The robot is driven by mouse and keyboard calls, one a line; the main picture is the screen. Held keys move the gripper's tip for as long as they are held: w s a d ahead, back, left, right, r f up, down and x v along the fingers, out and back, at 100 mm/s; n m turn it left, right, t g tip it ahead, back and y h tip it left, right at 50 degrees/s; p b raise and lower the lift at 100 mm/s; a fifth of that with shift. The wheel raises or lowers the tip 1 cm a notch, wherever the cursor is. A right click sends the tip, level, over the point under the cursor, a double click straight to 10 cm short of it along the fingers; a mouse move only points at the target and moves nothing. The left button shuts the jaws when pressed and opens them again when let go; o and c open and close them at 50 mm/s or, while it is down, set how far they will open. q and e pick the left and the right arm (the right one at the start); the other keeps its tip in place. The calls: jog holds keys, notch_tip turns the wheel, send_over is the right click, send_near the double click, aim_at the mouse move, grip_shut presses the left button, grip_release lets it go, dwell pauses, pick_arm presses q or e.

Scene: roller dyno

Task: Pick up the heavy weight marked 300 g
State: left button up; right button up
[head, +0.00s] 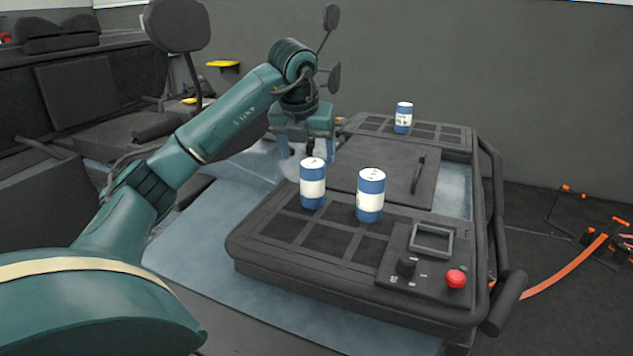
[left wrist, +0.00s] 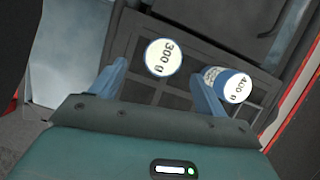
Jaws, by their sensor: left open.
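The 300 g weight (left wrist: 165,57) shows its white top, marked "300 g", in the left wrist view. It appears between and beyond the fingertips of my left gripper (left wrist: 159,72), which is open and empty. In the head view, my left gripper (head: 303,150) points down just behind a blue-and-white cylinder (head: 312,186), which is likely the 300 g weight; its mark is not readable there. A weight marked "400 g" (left wrist: 230,84) stands beside the right finger in the left wrist view. My right gripper is not in view.
Another blue-and-white cylinder (head: 370,197) stands to the right on the near gridded panel (head: 283,226). A third cylinder (head: 403,118) stands on the far panel. A red button (head: 456,279) and black knob (head: 406,266) sit at the near right. Dark rails run along the right side.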

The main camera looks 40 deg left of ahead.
aim_at(313, 178)
pick_arm(q)
jog(key=p+x, duration=0.1)
jog(key=x, duration=0.8)
jog(key=shift+d, duration=0.1)
jog(key=shift+c, duration=0.3)
jog(key=c, duration=1.2)
